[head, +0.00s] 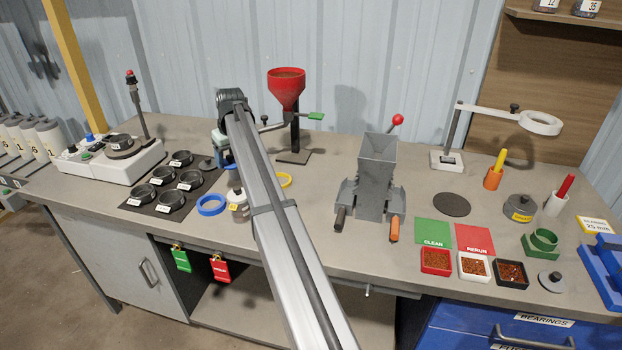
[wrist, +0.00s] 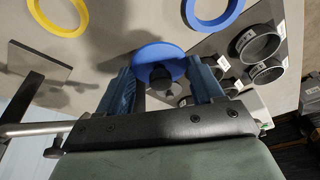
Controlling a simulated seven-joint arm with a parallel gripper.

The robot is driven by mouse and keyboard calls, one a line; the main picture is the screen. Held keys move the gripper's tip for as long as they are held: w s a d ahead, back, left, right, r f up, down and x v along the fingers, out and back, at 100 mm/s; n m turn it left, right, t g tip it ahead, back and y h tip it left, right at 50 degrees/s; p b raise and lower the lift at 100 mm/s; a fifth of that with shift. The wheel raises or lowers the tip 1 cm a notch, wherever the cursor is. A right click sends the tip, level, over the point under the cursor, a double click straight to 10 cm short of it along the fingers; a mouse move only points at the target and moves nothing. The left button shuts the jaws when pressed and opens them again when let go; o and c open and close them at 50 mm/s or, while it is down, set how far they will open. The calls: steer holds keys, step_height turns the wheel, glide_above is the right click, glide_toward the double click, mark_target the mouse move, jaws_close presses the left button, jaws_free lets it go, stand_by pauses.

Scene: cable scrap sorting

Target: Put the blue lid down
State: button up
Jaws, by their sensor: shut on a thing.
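The blue lid (wrist: 157,51) is a round disc with a dark knob (wrist: 160,78), seen in the wrist view. The lid is held over the grey bench top.
A blue ring (head: 211,212) and a yellow ring (head: 290,181) lie on the bench nearby. Several dark dishes (head: 171,200) stand on a dark mat at left. A red funnel on a stand (head: 286,88) is just right. A pale-capped jar (head: 238,202) stands beside my arm.

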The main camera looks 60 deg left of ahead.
steer(key=shift+s+a+f, duration=0.25)
steer(key=shift+a+f, duration=0.25)
steer(key=shift+a, duration=0.25)
step_height(320, 180, down, 10)
steer(key=shift+r, duration=0.15)
steer(key=o, duration=0.7)
steer(key=v, duration=1.2)
